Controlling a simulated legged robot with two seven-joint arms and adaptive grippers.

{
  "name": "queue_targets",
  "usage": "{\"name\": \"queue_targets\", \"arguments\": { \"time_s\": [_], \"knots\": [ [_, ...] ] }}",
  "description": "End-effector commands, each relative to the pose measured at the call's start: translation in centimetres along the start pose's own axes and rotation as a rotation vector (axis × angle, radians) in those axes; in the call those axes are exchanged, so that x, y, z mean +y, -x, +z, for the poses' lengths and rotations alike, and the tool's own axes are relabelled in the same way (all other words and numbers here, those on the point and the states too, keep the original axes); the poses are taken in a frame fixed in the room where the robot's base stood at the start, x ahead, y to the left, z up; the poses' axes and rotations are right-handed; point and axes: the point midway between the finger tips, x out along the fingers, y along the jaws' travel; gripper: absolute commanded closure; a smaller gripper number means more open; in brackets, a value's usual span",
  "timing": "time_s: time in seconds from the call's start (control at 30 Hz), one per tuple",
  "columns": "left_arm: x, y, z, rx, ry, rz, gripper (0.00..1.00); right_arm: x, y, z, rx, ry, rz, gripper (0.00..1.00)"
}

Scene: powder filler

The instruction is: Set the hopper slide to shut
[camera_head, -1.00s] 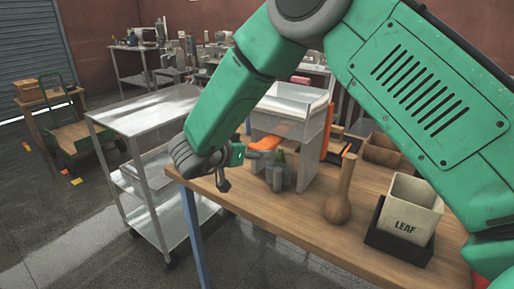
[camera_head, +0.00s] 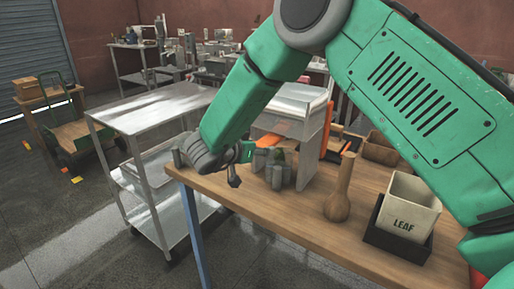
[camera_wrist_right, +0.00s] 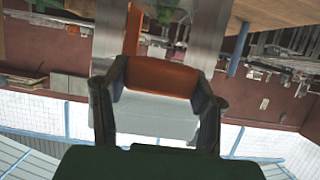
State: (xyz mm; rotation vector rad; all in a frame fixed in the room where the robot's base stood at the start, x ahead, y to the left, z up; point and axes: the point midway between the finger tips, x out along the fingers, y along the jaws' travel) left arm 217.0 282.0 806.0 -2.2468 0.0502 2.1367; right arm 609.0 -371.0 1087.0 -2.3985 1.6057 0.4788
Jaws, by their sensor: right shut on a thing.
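The powder filler is a pale grey stand with an open-topped hopper (camera_head: 298,98), on the wooden bench in the head view. My right gripper (camera_head: 246,153) is at the left side of the stand, just under the hopper. In the right wrist view, the fingers (camera_wrist_right: 160,100) are on both sides of an orange block (camera_wrist_right: 162,78), which appears to be the hopper slide's handle, and are shut on it. How far in the slide sits is hard to tell. My left gripper is not in view.
A wooden pestle-like tool (camera_head: 338,200) and a bin marked LEAF (camera_head: 411,205) in a black tray stand to the right. A metal cart (camera_head: 150,115) stands left of the bench.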

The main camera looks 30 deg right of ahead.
Motion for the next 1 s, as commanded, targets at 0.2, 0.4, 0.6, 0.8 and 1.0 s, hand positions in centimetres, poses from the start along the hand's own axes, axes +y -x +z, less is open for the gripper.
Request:
{"name": "queue_targets", "arguments": {
  "time_s": [0.2, 0.4, 0.6, 0.8, 1.0],
  "knots": [
    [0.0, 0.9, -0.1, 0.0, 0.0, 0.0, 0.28, -0.1, -3.1, -1.5, -0.001, -0.004, -0.002, 1.0],
    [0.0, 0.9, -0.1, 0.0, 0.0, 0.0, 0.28, -0.2, -3.8, -1.8, 0.003, -0.003, -0.004, 1.0],
    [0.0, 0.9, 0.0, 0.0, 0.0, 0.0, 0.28, -0.2, -3.8, -1.8, 0.004, -0.004, -0.003, 0.28],
    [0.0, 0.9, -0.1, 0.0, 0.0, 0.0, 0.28, -0.1, -3.7, -1.7, 0.002, -0.003, -0.002, 0.28],
    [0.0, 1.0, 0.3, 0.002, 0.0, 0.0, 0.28, -0.1, -2.9, -1.7, 0.001, -0.002, -0.004, 0.28]
  ]
}}
